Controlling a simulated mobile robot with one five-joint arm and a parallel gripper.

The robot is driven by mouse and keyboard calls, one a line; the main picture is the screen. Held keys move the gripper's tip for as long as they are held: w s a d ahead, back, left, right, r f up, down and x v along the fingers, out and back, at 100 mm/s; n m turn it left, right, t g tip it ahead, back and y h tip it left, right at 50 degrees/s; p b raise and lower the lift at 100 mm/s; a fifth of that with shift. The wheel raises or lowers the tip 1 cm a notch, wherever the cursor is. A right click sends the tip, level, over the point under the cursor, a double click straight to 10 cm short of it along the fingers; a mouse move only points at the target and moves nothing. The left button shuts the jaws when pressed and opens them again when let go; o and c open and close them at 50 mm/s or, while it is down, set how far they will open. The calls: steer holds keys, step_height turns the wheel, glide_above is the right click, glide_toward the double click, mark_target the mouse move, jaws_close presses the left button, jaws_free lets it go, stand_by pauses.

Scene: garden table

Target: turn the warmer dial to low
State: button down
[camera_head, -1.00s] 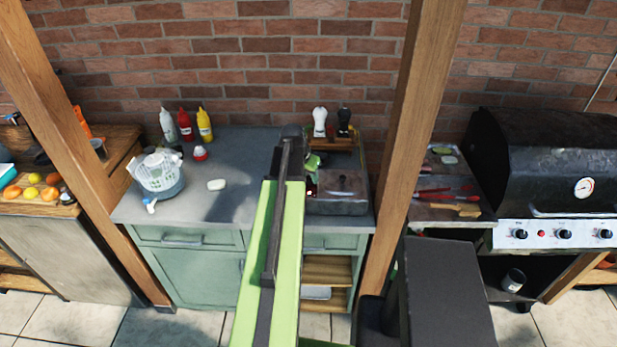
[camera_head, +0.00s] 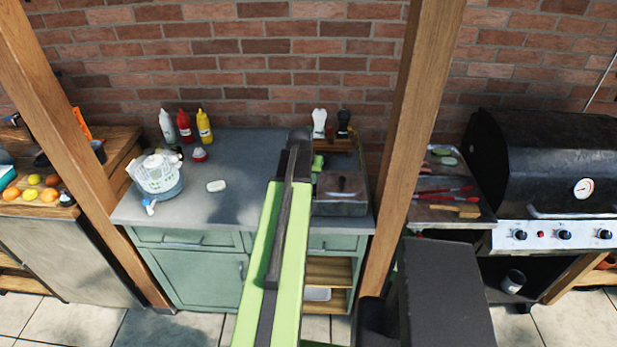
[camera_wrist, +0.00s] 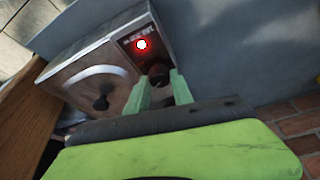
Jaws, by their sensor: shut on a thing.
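The warmer (camera_head: 341,204) is a grey metal box with a lid and a dark lid knob, standing at the right end of the counter. In the wrist view the warmer (camera_wrist: 92,62) shows its panel with a lit red light. The dark warmer dial (camera_wrist: 158,75) sits just below that light. My gripper (camera_wrist: 160,88) has its two green fingers on either side of the dial and is shut on it. The dial's pointer and setting are too small and covered to read. In the head view my arm hides the panel and most of my gripper.
A wooden post (camera_head: 412,150) rises right of the warmer. White and black shakers (camera_head: 319,123) stand behind it. The counter (camera_head: 240,150) is mostly clear between. A grill (camera_head: 545,160) stands far right.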

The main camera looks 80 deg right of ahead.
steer(key=c, duration=1.1)
jaws_free()
steer(key=p+v, duration=1.6)
steer(key=v, duration=0.1)
steer(key=shift+r, duration=0.2)
